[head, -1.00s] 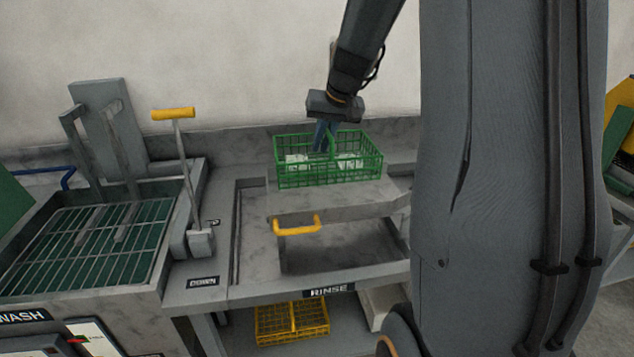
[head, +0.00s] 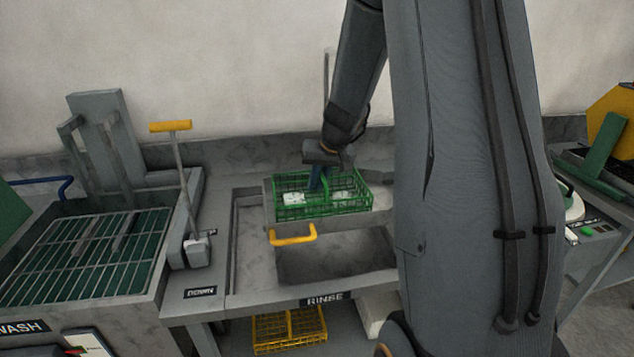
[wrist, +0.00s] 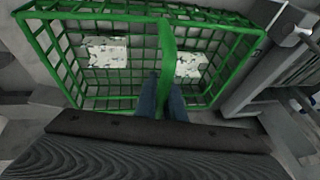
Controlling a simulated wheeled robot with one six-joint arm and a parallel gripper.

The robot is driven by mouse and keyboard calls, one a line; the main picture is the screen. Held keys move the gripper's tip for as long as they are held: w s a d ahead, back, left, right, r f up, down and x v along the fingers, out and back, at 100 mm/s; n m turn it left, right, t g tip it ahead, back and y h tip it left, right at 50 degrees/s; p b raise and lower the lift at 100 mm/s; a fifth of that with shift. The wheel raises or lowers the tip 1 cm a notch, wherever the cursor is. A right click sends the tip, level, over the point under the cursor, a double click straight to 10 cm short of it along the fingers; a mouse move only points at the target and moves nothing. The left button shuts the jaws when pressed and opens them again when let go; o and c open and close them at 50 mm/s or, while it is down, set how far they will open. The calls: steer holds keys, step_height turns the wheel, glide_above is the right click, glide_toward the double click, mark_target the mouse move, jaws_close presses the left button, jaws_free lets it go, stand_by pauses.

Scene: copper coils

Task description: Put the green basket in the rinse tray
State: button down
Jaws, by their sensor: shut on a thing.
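The green basket (head: 347,203) is a wire basket with a middle handle and pale pieces inside. In the head view it sits low over the rinse tray (head: 290,222), a grey tray with a yellow handle at its front. Whether the basket touches the tray floor I cannot tell. My gripper (head: 318,180) reaches down from above and is shut on the basket's middle handle. In the wrist view the blue fingers of my gripper (wrist: 161,98) meet at the green handle, with the basket (wrist: 100,94) filling the upper part.
The wash tank (head: 85,250) with its grid stands at the left, beside a lever with a yellow grip (head: 170,126). A yellow basket (head: 290,330) is on the shelf under the rinse station. The rinse basin's front (head: 335,266) is open. My arm hides the right side.

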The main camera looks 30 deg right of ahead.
steer(key=shift+f, duration=0.1)
steer(key=c, duration=1.8)
jaws_free()
steer(key=shift+c, duration=0.2)
steer(key=shift+r, duration=0.2)
steer(key=b+v, duration=0.2)
steer(key=v, duration=1)
steer(key=shift+d, duration=0.1)
